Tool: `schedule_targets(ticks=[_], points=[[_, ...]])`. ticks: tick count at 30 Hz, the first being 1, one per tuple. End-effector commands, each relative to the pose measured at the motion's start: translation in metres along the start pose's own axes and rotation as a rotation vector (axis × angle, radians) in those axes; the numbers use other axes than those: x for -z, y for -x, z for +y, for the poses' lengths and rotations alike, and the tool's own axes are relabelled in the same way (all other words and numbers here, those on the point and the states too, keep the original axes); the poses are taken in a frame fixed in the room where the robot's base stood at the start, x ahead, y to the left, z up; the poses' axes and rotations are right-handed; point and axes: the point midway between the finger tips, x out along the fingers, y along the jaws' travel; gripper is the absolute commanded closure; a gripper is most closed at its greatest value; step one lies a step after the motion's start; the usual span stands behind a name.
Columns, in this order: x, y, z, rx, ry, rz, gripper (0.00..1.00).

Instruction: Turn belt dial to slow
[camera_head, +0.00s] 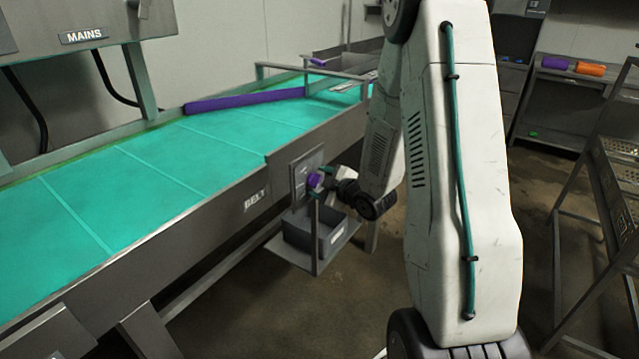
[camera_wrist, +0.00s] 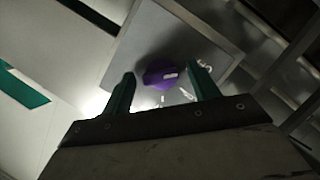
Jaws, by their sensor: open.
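The belt dial is a purple knob (camera_wrist: 160,74) with a pale pointer mark, on a grey panel (camera_wrist: 150,35) in the wrist view. In the head view the purple dial (camera_head: 314,180) sits on the panel on the conveyor's side, to the right of the BELT label (camera_head: 256,201). My gripper (camera_wrist: 162,88) is open, with one green finger on each side of the dial. I cannot tell whether the fingers touch it. The panel's lettering is too blurred to read.
The green conveyor belt (camera_head: 150,170) runs along the left, with a purple bar (camera_head: 245,101) across it. A grey bin (camera_head: 315,238) sits on a shelf below the dial. A metal rack (camera_head: 600,200) stands at the right.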

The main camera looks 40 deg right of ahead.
Motion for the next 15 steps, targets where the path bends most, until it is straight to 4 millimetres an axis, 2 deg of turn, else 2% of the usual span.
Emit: schedule_targets(ticks=[9, 14, 15], points=[[-0.0001, -0.0038, -0.0004, 0.001, -0.001, -0.001, 0.40], [-0.0001, -0.0036, -0.0003, 0.001, -0.001, -0.001, 0.84], [-0.0001, -0.0036, -0.0003, 0.001, -0.001, -0.001, 0.85]])
